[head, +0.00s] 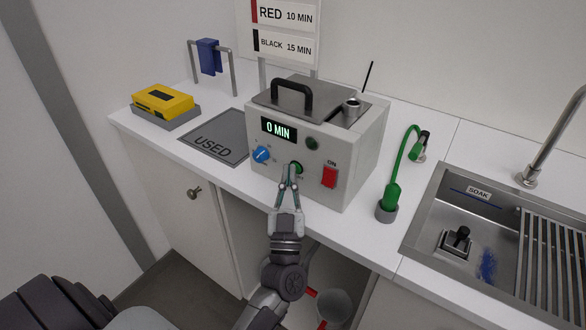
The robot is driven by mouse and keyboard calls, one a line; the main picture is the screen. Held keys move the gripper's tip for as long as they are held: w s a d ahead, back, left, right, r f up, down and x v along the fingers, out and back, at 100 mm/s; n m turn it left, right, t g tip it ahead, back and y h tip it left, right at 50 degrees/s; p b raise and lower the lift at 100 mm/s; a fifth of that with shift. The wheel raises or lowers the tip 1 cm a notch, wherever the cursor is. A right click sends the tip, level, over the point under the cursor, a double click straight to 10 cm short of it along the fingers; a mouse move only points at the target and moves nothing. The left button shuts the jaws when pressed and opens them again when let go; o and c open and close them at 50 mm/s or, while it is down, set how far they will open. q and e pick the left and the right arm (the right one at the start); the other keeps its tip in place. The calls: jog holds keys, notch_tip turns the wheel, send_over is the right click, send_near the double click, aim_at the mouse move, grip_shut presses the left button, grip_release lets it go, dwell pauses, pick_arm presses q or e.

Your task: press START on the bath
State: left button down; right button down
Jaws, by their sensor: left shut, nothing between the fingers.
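The bath (349,150) is a grey box with a black-handled lid on the counter. Its display (279,130) reads 0 MIN in green. A blue dial (261,154) is at the left of its front, and a red ON switch (329,176) is at the right. A round green button (297,168) sits low on the front between them, with no readable label. My left gripper (291,180) is shut and empty, its fingertips at or just in front of this green button. I cannot tell whether they touch. My right gripper is not in view.
A grey USED mat (214,138) and a yellow device (162,101) are left of the bath. A green-hosed tool (391,195) stands to its right, then a sink (429,222) with a rack (550,250). A timing sign (284,32) stands behind.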

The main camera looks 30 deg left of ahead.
pick_arm(q)
jog(key=shift+s+d+f, duration=0.1)
jog(key=shift+s+f, duration=0.05)
jog(key=shift+f, duration=0.4)
jog(key=shift+s, duration=0.25)
jog(key=s, duration=0.1)
jog(key=s+p, duration=0.1)
jog(key=s, duration=0.1)
jog(key=s+p, duration=0.1)
jog(key=s, duration=0.1)
jog(key=shift+a+r, duration=0.1)
jog(key=shift+a, duration=0.2)
